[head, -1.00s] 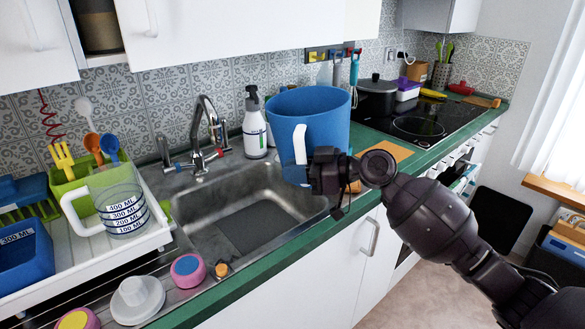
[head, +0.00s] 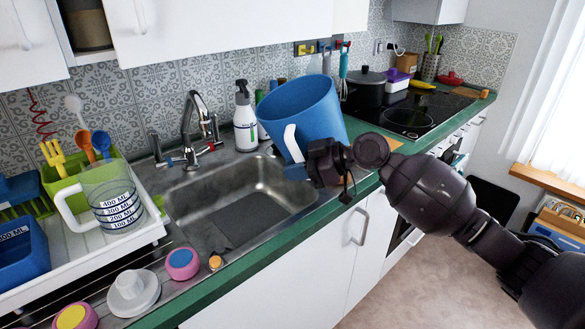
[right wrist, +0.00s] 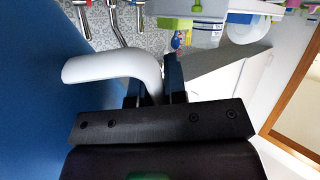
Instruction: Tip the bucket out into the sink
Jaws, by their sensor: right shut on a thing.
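The blue bucket (head: 305,112) is held up over the right end of the sink (head: 235,205) in the head view. It is tilted, with its rim leaning to the left toward the basin. Its white handle (head: 292,143) faces me. My right gripper (head: 305,163) is shut on this handle. The right wrist view also shows the white handle (right wrist: 110,68) between the fingers (right wrist: 155,88), with the blue bucket wall (right wrist: 35,110) at the left. The bucket's inside is hidden. No liquid is seen pouring, and the basin looks empty. My left gripper is not in view.
A tap (head: 190,130) and a soap bottle (head: 245,118) stand behind the sink. A measuring jug (head: 112,198) and a white tray (head: 85,250) are on the left. The hob (head: 410,115) with a dark pot (head: 370,88) lies to the right.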

